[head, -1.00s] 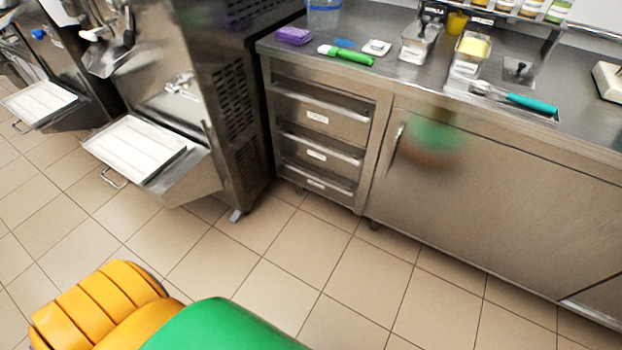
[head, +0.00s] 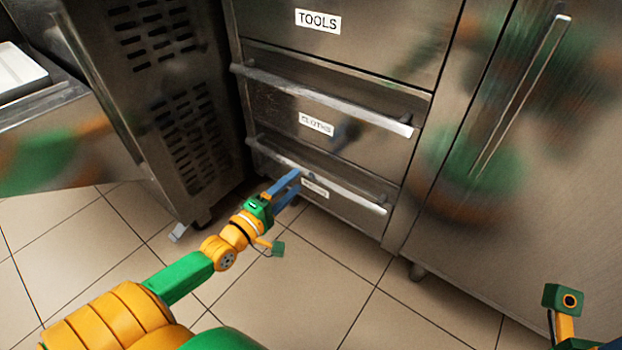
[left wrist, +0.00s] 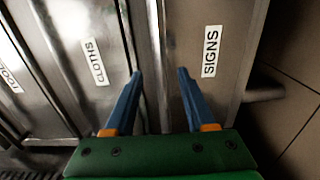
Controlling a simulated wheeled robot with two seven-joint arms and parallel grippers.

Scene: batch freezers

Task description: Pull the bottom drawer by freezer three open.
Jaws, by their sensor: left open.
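The bottom drawer (head: 345,213) is the lowest of a steel stack and looks shut. Its label reads SIGNS in the left wrist view (left wrist: 211,52). A bar handle (head: 352,194) runs along its top. My left gripper (head: 293,181) is at the left part of this handle. In the left wrist view its blue fingers (left wrist: 160,73) are open and apart, with a bar-like strip running between them. I cannot tell whether they touch it. My right gripper is mostly cut off at the lower right of the head view; its jaws do not show clearly.
The CLOTHS drawer (head: 300,112) and TOOLS drawer (head: 370,30) above look shut. A freezer (head: 160,110) with a vented side stands close on the left. A cabinet door (head: 510,150) is on the right. The tiled floor (head: 300,285) in front is clear.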

